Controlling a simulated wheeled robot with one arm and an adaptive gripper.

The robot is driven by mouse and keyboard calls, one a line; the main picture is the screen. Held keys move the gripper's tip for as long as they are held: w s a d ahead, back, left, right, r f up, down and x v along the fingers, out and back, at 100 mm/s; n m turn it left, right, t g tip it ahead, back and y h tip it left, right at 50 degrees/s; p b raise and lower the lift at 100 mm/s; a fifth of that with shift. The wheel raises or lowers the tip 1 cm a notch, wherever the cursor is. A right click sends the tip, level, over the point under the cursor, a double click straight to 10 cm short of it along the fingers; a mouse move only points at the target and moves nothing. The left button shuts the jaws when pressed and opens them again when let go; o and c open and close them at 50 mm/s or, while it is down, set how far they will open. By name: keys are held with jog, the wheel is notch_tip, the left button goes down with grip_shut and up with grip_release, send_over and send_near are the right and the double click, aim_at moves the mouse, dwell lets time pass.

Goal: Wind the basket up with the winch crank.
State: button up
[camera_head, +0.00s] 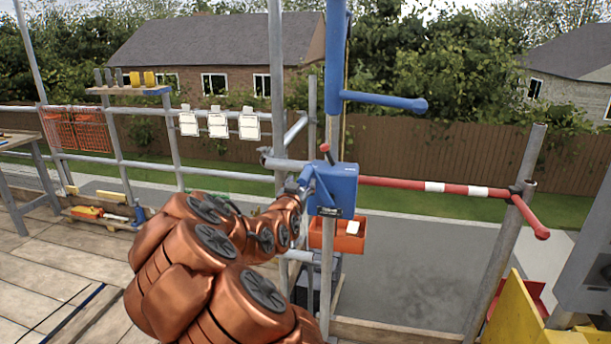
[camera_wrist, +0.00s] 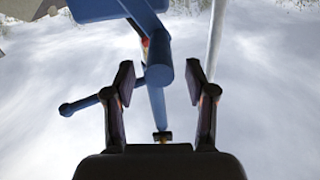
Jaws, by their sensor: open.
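The blue winch box (camera_head: 336,188) is fixed on an upright pole at the centre of the head view, with a red knob on a short lever above it. The blue crank (camera_wrist: 146,22) shows at the top of the wrist view, and its rounded end lies between my finger lines. My gripper (camera_wrist: 164,92) is open, one dark finger on each side of that blue part, with no visible grip on it. In the head view my arm reaches to the winch's left side, and the fingertips are hard to make out. An orange basket (camera_head: 347,238) hangs low behind the winch.
A blue hoist arm (camera_head: 385,101) sticks out above the winch. A red and white rail (camera_head: 450,188) runs right from it to a leaning grey post. Scaffold poles stand close on the left. A yellow board (camera_head: 512,315) is at lower right.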

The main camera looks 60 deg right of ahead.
jog(key=shift+p+x, duration=1)
jog(key=shift+x, duration=1.9)
jog(key=shift+f, duration=0.15)
grip_shut()
